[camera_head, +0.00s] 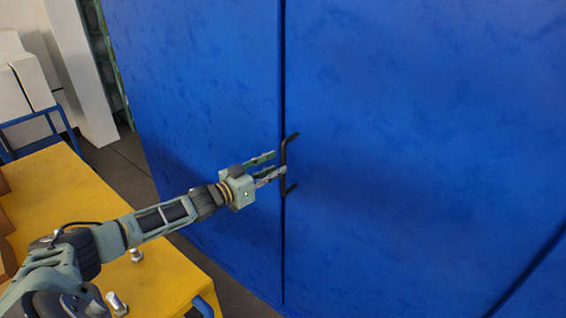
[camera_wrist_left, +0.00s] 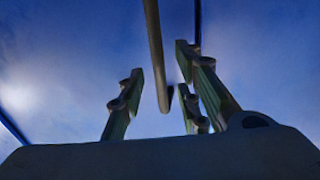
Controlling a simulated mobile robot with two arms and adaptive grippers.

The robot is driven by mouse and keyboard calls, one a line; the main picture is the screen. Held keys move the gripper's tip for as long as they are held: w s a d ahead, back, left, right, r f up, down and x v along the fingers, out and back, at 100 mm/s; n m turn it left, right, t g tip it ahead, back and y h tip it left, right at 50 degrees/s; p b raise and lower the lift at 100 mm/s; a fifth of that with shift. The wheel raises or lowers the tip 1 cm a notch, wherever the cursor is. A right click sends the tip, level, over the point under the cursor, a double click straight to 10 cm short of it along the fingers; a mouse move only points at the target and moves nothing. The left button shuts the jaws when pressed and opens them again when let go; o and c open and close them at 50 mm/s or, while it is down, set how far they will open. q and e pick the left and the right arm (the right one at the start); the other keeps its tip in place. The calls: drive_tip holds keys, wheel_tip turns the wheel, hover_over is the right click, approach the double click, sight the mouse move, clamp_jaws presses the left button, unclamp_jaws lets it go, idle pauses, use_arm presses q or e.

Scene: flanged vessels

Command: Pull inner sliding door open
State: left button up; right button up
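The blue sliding door (camera_head: 420,130) fills the right of the head view, with a dark vertical seam along its left edge. A black bar handle (camera_head: 285,165) stands on the door beside that seam. My left gripper (camera_head: 270,165) is at the handle, its fingers open and pointing at it. In the left wrist view the handle bar (camera_wrist_left: 155,50) runs down between the spread fingers of the left gripper (camera_wrist_left: 155,95), with gaps visible on both sides. I cannot tell whether any finger touches it. My right gripper is in neither view.
A yellow-topped cart (camera_head: 150,275) with bolts (camera_head: 117,302) on it stands at the lower left, beneath my left arm. A blue panel (camera_head: 200,90) lies left of the seam. White boxes (camera_head: 30,80) stand at the far left, with grey floor (camera_head: 120,170) between.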

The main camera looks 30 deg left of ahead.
use_arm(q)
drive_tip(key=shift+p+x, duration=0.35)
drive_tip(key=shift+x, duration=1.65)
drive_tip(key=shift+c, duration=0.2)
clamp_jaws()
